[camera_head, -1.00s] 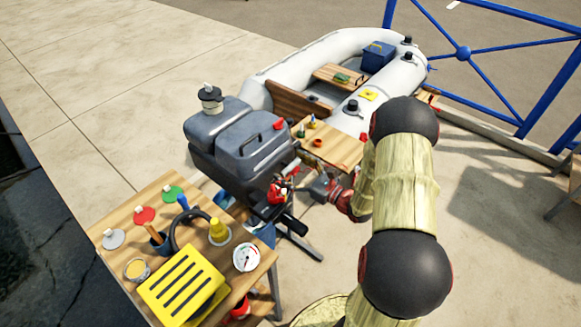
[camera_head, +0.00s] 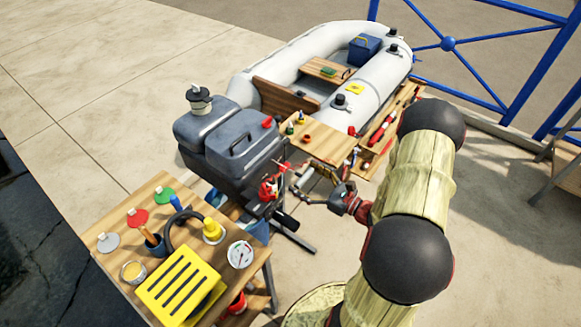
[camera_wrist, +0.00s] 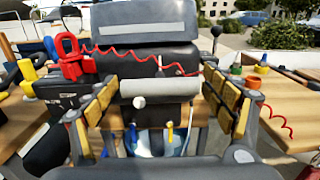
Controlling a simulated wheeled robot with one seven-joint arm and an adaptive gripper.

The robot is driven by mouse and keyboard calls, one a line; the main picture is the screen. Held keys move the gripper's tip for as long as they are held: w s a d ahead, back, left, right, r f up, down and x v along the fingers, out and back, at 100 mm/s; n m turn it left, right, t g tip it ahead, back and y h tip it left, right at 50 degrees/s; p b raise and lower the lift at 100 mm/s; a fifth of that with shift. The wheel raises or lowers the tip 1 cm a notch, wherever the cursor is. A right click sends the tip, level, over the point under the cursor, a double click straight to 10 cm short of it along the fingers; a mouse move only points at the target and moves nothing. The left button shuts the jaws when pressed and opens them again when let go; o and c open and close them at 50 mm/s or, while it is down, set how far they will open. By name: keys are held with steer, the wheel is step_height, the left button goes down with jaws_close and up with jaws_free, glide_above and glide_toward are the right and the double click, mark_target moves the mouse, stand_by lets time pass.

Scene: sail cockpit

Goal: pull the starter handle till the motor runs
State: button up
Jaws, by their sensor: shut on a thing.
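The dark grey outboard motor (camera_head: 232,150) stands behind the work table in the head view; its cowling (camera_wrist: 145,25) fills the top middle of the wrist view. My gripper (camera_wrist: 160,93) is shut on the pale grey, bar-shaped starter handle (camera_wrist: 160,88), with yellow-padded fingers at both its ends. In the head view the handle (camera_head: 304,177) sits between my fingers, to the right of the motor and apart from its body. I cannot make out the starter cord. A red clip with a coiled red cord (camera_wrist: 72,52) hangs across the motor front.
A wooden table (camera_head: 105,247) with a yellow slotted block, a gauge and several coloured pieces stands at the front left. A small wooden bench (camera_head: 325,143) with small parts is behind my gripper. The inflatable boat (camera_head: 300,55) lies beyond.

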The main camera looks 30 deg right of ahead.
steer(key=shift+p+v, duration=0.35)
steer(key=shift+v, duration=2.1)
steer(key=o, duration=1.7)
steer(key=shift+c, duration=0.2)
glide_toward(307, 179)
steer(key=v, duration=0.6)
steer(key=shift+f, duration=0.2)
